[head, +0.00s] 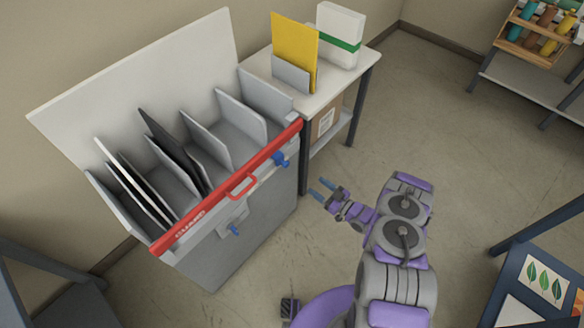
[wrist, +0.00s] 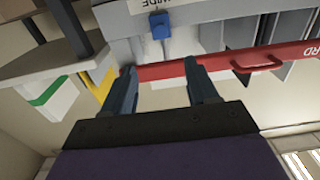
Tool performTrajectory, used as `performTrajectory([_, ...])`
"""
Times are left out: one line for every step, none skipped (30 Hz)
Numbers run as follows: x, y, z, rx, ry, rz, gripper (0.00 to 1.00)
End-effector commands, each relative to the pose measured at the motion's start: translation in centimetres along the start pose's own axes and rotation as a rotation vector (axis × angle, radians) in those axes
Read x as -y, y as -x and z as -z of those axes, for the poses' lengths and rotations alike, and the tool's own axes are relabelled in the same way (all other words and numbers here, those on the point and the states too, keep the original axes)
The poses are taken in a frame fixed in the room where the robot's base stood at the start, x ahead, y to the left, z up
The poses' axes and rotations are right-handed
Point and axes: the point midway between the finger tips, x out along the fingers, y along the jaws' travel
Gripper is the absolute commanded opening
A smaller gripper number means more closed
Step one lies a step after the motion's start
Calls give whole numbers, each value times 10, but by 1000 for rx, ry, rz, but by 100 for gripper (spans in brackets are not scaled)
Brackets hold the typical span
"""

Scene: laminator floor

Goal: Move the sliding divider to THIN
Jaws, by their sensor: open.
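A grey slotted cabinet (head: 245,250) stands against the wall. A blue knob (head: 280,159) sits near the right end of its front, just below the red guard bar (head: 240,183). In the wrist view this blue knob (wrist: 160,25) is beside a partly visible label reading WIDE. A second blue knob (head: 235,230) is lower on the front, below a light grey plate. I cannot tell for sure which knob belongs to the sliding divider. My gripper (head: 319,188) is open and empty, right of the cabinet and apart from the upper knob. Its two fingers (wrist: 160,68) point toward that knob in the wrist view.
The red guard bar has a loop handle (head: 242,187) and crosses the cabinet's front top edge. Grey, white and dark panels stand in the slots. A side table (head: 345,75) holds a yellow board (head: 295,45) and a white box (head: 340,30). Floor around my gripper is clear.

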Motion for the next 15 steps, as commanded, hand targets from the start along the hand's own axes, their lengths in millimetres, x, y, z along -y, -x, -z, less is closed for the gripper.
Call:
performTrajectory([1,-12,-2,-1,2,5,58])
performTrajectory([1,-18,-2,-1,2,7,58])
performTrajectory([1,-26,-2,-2,2,6,58])
performTrajectory([1,-32,-2,-2,1,6,58])
performTrajectory([1,-38,-2,-2,1,6,58])
performTrajectory([0,-45,-2,-2,2,5,58])
performTrajectory([0,-50,-2,-3,2,4,58])
performTrajectory([0,-56,-2,-3,1,5,58])
performTrajectory([0,-64,-2,-4,0,4,58])
performTrajectory([0,-70,-2,-3,0,5,58])
performTrajectory([1,-76,-2,-3,0,5,58])
performTrajectory([1,-84,-2,-4,0,5,58])
performTrajectory([1,-90,-2,-5,-1,5,58])
performTrajectory([1,-96,-2,-4,-1,6,58])
performTrajectory([1,-103,-2,-4,0,5,58])
